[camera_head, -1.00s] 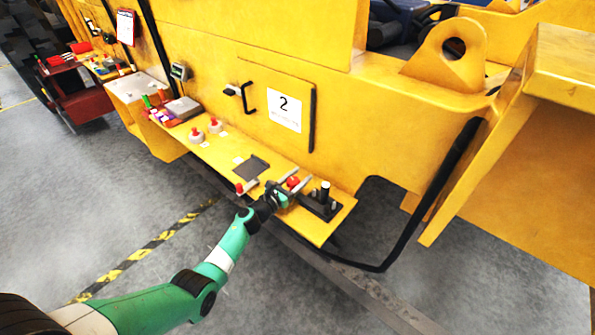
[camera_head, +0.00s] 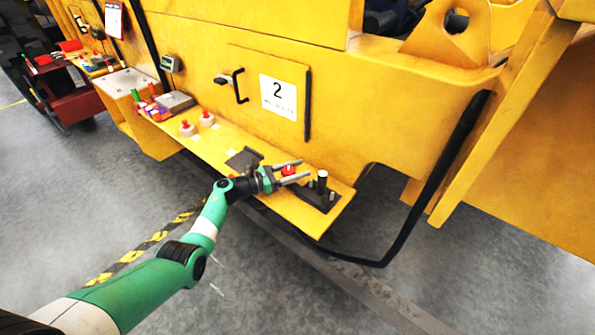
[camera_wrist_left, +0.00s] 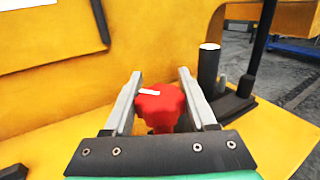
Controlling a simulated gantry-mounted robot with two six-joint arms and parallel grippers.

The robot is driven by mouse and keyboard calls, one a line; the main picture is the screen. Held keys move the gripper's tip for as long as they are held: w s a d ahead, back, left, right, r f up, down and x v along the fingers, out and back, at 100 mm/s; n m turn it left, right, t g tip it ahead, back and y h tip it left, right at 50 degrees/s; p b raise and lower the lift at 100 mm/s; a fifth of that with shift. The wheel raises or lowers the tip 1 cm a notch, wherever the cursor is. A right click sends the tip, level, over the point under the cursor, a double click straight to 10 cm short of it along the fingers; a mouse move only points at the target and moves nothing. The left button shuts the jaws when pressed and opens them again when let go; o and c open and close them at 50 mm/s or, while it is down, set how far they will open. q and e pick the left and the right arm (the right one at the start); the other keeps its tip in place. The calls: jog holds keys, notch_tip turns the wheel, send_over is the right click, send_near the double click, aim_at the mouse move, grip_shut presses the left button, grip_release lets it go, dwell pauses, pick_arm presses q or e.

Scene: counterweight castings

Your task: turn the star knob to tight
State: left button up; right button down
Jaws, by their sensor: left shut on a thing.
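The red star knob (camera_head: 288,171) sits on the yellow ledge (camera_head: 318,226) of the machine. In the left wrist view the knob (camera_wrist_left: 159,105) is lobed, with a white mark on its top pointing left. My left gripper (camera_head: 299,171) reaches in from the left. In the wrist view my left gripper (camera_wrist_left: 160,92) has one finger on each side of the knob and is shut on it. The base of the knob is hidden behind the gripper's body. I cannot read any tight or loose marking. My right gripper is not in view.
A dark block with an upright black post (camera_head: 321,181) stands just right of the knob. A dark flat plate (camera_head: 243,159) lies to the left. Two red-topped white pieces (camera_head: 187,128) (camera_head: 207,119) stand farther left. A yellow panel with a black handle (camera_head: 239,86) rises behind.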

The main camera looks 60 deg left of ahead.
pick_arm(q)
jog(key=o, duration=1.4)
jog(key=shift+c, duration=0.2)
jog(key=shift+s, duration=0.25)
jog(key=s+p, duration=0.1)
jog(key=s, duration=0.2)
jog(key=s+p, duration=0.1)
jog(key=s, duration=0.2)
jog(key=s+a+p, duration=0.1)
jog(key=s, duration=0.3)
jog(key=shift+s, duration=0.55)
